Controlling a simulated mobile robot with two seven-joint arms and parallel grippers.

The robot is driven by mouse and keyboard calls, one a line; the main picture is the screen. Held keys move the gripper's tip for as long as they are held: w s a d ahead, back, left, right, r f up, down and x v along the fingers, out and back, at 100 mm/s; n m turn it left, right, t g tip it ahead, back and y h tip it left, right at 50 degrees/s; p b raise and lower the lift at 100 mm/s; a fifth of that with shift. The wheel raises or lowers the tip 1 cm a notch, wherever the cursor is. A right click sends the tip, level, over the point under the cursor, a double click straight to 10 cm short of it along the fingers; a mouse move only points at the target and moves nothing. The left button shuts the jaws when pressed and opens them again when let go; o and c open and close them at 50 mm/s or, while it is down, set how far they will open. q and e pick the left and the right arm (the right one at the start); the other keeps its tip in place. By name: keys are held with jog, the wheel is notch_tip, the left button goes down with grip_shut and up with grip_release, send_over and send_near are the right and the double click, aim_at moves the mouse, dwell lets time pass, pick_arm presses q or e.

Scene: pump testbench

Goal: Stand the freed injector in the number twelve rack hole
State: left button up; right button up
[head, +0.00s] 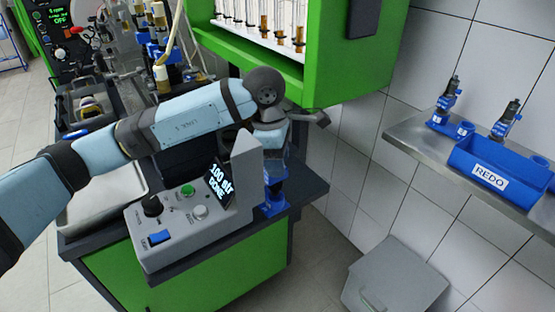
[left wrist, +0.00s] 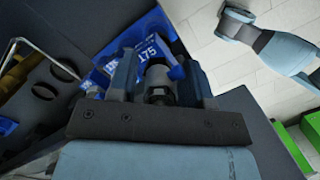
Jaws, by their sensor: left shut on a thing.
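My left gripper (head: 274,160) is behind the grey control box, over the right end of the green bench. In the left wrist view its two fingers (left wrist: 160,78) are shut on a dark grey cylindrical part, the injector (left wrist: 158,90), seen end-on. The injector's lower part is hidden. A blue holder with the number 175 (left wrist: 148,48) lies just beyond the fingers; I cannot tell whether the injector touches it. A blue fixture (head: 274,200) shows below the gripper in the head view. I cannot make out a rack hole marked twelve. My right gripper is not in view.
The control box (head: 185,225) reads "100 str DONE". A green cabinet (head: 345,75) hangs above. A grey lidded bin (head: 395,278) stands on the floor.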

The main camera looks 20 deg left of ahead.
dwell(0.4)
pick_arm(q)
notch_tip(320, 180, down, 2)
jog(key=shift+b, duration=0.85)
jog(key=shift+f, duration=0.2)
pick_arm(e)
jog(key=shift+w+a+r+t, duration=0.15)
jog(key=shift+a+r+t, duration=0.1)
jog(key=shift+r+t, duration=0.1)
pick_arm(q)
jog(key=shift+b, duration=0.5)
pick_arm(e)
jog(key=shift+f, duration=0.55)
pick_arm(q)
jog(key=shift+f+b, duration=0.5)
jog(key=shift+f, duration=0.15)
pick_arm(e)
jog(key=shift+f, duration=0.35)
pick_arm(q)
jog(key=o, duration=0.9)
